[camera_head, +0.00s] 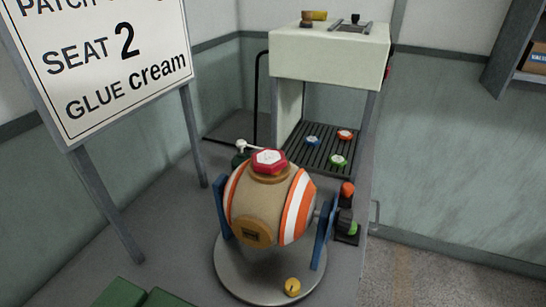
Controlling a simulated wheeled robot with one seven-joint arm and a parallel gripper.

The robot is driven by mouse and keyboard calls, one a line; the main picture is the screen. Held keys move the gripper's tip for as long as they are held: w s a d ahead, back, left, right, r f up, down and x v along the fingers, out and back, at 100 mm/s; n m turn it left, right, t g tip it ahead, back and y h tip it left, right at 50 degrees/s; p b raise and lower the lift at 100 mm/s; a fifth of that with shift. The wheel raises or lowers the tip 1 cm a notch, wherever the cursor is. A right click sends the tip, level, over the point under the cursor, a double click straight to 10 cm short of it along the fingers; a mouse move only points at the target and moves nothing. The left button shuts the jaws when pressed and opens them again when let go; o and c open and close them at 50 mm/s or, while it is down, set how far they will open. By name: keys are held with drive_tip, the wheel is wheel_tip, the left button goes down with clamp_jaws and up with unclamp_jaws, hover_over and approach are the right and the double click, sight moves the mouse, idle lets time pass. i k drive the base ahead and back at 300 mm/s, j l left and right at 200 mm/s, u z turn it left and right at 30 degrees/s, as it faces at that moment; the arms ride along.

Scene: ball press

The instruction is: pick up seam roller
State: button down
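I cannot tell for sure which small thing is the seam roller. A small item with a brown part and a yellow part (314,16) lies on top of the pale cabinet at the back. A small dark knobbed item (355,18) stands to its right, by a dark flat plate (349,28). A white-topped item (241,146) stands behind the ball, partly hidden by it. The tan ball (256,208) with orange and white bands sits in a blue-armed stand, with a red and white cap on top. My gripper is not in view.
The pale cabinet (330,58) stands over a dark slatted rack with blue, red and green caps. An orange-topped item (347,189) and a green one stand right of the ball. A sign (100,60) on legs blocks the left. Open floor lies at lower right.

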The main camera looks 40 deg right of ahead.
sight(346, 196)
drive_tip(key=k+j+z, duration=0.1)
drive_tip(key=z, duration=0.3)
drive_tip(key=k+z, duration=0.55)
drive_tip(key=z, duration=0.25)
